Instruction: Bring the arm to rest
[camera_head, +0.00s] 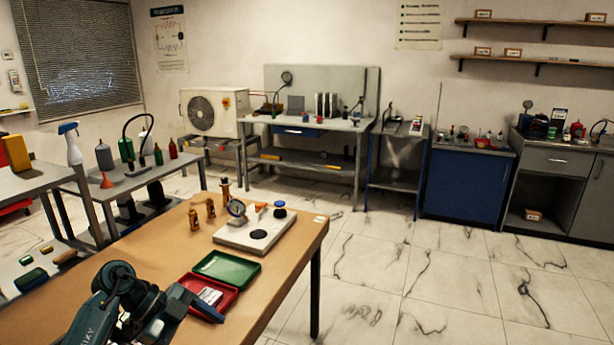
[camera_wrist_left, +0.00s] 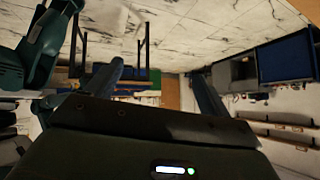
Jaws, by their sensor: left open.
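My left arm comes in at the lower left of the head view, over the front of the wooden table (camera_head: 150,262). Its gripper (camera_head: 186,312) is beside the near edge of an open red case (camera_head: 219,302). In the left wrist view the two fingers of my left gripper (camera_wrist_left: 160,80) stand apart with nothing held between them. That view is tilted, with floor at the top. Part of a teal arm link shows at its upper left. My right gripper is in neither view.
The red case has a green lid (camera_head: 227,264). Behind it a white board (camera_head: 255,233) carries a gauge (camera_head: 237,208) and a black disc. Several small brass fittings (camera_head: 194,219) stand left of the board. Open tiled floor (camera_head: 450,280) lies right of the table.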

